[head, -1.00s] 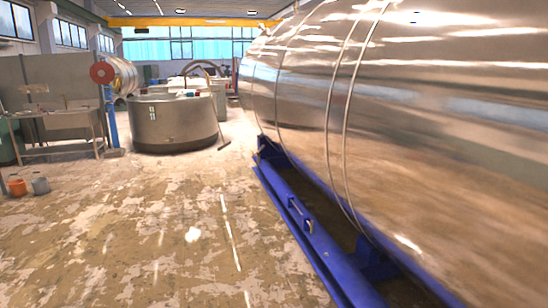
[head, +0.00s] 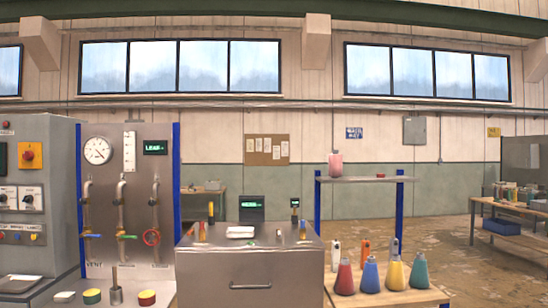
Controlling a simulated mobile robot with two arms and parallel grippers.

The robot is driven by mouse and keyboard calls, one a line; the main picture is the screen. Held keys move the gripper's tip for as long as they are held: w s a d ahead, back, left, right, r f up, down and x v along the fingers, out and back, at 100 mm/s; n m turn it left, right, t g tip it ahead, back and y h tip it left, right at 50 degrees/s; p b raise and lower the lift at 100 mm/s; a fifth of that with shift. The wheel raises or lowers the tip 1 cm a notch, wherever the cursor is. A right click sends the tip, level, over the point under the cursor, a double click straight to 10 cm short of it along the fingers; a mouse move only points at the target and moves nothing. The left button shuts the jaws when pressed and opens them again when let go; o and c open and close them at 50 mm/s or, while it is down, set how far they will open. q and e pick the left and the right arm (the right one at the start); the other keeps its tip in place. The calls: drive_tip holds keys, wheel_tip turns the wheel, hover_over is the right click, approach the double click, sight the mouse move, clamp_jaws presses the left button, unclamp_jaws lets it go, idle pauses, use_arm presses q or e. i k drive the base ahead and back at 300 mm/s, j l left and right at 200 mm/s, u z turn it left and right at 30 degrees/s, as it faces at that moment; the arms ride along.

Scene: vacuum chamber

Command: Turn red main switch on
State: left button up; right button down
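The red main switch (head: 29,154) is a red knob on a yellow square plate, high on the front of a grey control cabinet (head: 62,190) at the left edge of the head view. The knob is small here, and I cannot tell its on or off position. Neither of my grippers is in view, and nothing covers the switch.
Right of the cabinet stands a panel with a gauge (head: 97,150), pipes and valves. A metal chest (head: 250,272) stands in the middle. Coloured flasks (head: 370,275) stand on a wooden table at right. Open floor (head: 430,240) lies behind, before a workbench (head: 510,212).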

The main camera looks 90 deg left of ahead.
sight(29, 155)
drive_tip(key=u, duration=4.25)
drive_tip(key=i+j+u, duration=0.35)
drive_tip(key=i, duration=0.55)
drive_tip(key=i+u, duration=0.35)
drive_tip(key=i, duration=0.55)
